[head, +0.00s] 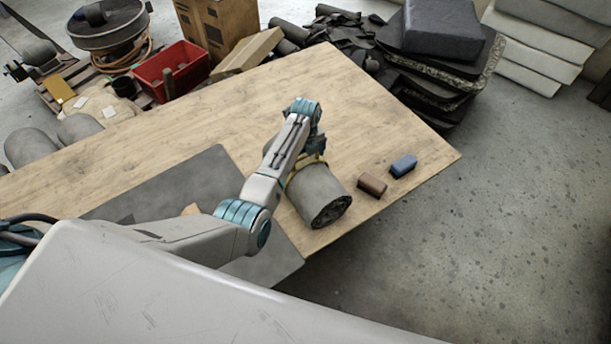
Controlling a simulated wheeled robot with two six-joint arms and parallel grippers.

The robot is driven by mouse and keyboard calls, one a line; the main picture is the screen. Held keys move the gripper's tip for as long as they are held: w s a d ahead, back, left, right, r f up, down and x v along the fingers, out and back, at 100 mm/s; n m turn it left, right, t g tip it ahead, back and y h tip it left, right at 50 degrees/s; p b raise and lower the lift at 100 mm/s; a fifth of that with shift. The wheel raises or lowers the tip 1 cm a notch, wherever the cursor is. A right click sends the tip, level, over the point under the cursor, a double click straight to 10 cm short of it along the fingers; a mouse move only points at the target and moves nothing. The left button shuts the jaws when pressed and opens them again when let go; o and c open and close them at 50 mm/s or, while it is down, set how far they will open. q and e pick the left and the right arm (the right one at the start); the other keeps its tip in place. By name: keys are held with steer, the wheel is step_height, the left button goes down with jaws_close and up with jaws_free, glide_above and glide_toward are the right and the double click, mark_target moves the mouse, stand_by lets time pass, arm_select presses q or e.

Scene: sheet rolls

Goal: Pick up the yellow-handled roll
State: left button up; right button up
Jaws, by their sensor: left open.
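A grey roll (318,195) lies on its side on the wooden table, near the table's front edge. Its open end faces the lower right. A thin yellow handle (310,161) shows at the top of the roll. My left gripper (316,150) is above the roll, close to the yellow handle. It is open; its fingers are small and partly hidden by my wrist. I cannot tell whether the handle lies between the fingers. My right gripper does not show.
A dark grey mat (165,190) lies left. A red crate (173,70) and dark stacked sheets (440,70) stand beyond the table.

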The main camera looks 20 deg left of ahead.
arm_select(q)
steer(key=shift+f, duration=0.2)
steer(key=c, duration=1)
steer(key=shift+w+r, duration=0.2)
steer(key=shift+r, duration=0.05)
steer(key=shift+c, duration=0.3)
steer(key=shift+r, duration=0.1)
